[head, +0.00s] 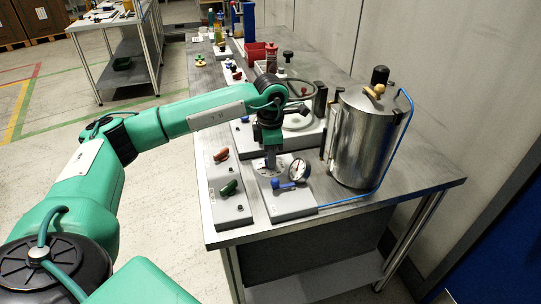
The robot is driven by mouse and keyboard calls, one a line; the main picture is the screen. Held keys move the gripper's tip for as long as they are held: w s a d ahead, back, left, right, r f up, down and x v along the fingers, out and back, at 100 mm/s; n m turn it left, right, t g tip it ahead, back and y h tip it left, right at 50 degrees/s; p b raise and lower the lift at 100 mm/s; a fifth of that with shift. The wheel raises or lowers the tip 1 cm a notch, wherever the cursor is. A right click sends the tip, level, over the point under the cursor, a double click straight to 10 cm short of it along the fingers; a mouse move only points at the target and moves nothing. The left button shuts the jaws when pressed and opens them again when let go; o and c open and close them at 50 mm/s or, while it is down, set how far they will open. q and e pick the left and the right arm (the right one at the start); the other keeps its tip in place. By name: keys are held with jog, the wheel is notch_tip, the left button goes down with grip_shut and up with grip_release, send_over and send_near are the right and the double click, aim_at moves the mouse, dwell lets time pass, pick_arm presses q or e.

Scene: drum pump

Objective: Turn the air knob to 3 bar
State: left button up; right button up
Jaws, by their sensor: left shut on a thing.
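My left gripper (270,162) points straight down over the grey air panel (292,208) near the front of the bench. It is shut on the air knob, which its fingers almost wholly hide. Part of a pale round dial plate (262,171) shows around the fingertips. Just right of the gripper a round pressure gauge (299,169) stands tilted on the panel; its needle is too small to read. A blue lever (285,185) lies in front of the gauge. My right gripper is out of view.
A steel drum (362,140) stands right of the panel, with a blue hose (347,200) running to the panel. Left is a grey box (232,207) with red and green levers. Behind the gripper is a machine with a round ring (298,88). The bench's front right corner is clear.

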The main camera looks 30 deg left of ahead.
pick_arm(q)
jog(key=shift+r, duration=0.1)
jog(key=o, duration=1)
jog(key=shift+c, duration=0.2)
notch_tip(320, 180, up, 14)
jog(key=shift+b, duration=0.35)
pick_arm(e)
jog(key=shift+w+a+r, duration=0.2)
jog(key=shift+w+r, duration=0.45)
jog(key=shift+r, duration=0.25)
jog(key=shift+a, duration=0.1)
